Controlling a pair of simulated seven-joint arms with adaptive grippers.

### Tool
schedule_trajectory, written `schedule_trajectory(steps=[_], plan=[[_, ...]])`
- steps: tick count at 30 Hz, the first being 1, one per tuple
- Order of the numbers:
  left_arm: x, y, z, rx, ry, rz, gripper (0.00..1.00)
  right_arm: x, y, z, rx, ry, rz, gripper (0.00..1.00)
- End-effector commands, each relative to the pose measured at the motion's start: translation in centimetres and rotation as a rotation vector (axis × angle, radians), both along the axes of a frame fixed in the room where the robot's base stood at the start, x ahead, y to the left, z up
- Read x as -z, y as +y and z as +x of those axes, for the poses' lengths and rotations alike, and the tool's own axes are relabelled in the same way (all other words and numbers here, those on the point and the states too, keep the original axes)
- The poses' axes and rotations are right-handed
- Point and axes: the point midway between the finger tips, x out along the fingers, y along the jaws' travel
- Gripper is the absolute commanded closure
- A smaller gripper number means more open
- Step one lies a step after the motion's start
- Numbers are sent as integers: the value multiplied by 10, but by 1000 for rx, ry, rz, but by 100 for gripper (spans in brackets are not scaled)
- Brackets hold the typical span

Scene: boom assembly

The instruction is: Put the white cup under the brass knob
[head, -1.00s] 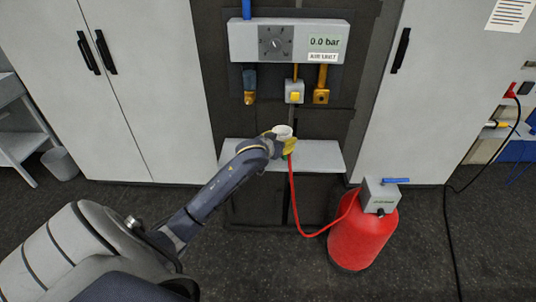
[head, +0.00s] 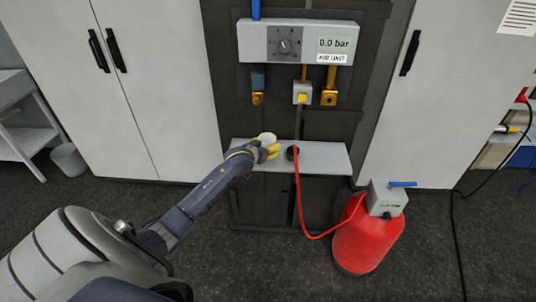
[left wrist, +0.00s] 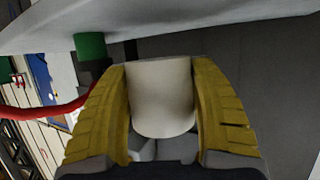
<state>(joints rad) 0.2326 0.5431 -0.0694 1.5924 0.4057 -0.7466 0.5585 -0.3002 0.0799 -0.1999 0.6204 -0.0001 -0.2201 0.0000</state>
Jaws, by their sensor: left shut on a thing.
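The white cup (head: 266,138) is held between the yellow fingers of my left gripper (head: 269,150), at the left half of the grey shelf (head: 325,158). In the left wrist view the cup (left wrist: 161,95) fills the gap between both fingers (left wrist: 161,110). Brass parts hang under the air unit: one at left below a blue piece (head: 257,98), one at right with a round face (head: 329,97). The cup is below the left one in the picture. I cannot tell which is the brass knob, or whether the cup touches the shelf. My right gripper is not in view.
A red hose (head: 299,200) runs from a dark fitting (head: 292,152) on the shelf, right of the cup, to a red tank (head: 367,240). The air unit panel (head: 295,42) reads 0.0 bar. A box with a yellow button (head: 302,95) hangs between the brass parts. The shelf's right half is clear.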

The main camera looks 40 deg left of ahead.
Motion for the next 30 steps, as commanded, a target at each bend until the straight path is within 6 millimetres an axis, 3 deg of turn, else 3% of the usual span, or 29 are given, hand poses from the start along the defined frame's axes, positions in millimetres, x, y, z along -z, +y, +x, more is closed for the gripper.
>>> schedule_trajectory(steps=[12, 27, 28, 30], plan=[[38, 0, 0, 0, 1, -1, 69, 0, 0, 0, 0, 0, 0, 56], [43, 0, 0, 0, 0, -1, 69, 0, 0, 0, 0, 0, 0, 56], [43, 0, 0, 0, 0, 0, 36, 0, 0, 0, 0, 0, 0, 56], [43, 0, 0, 0, 0, 0, 28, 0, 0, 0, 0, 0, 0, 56]])
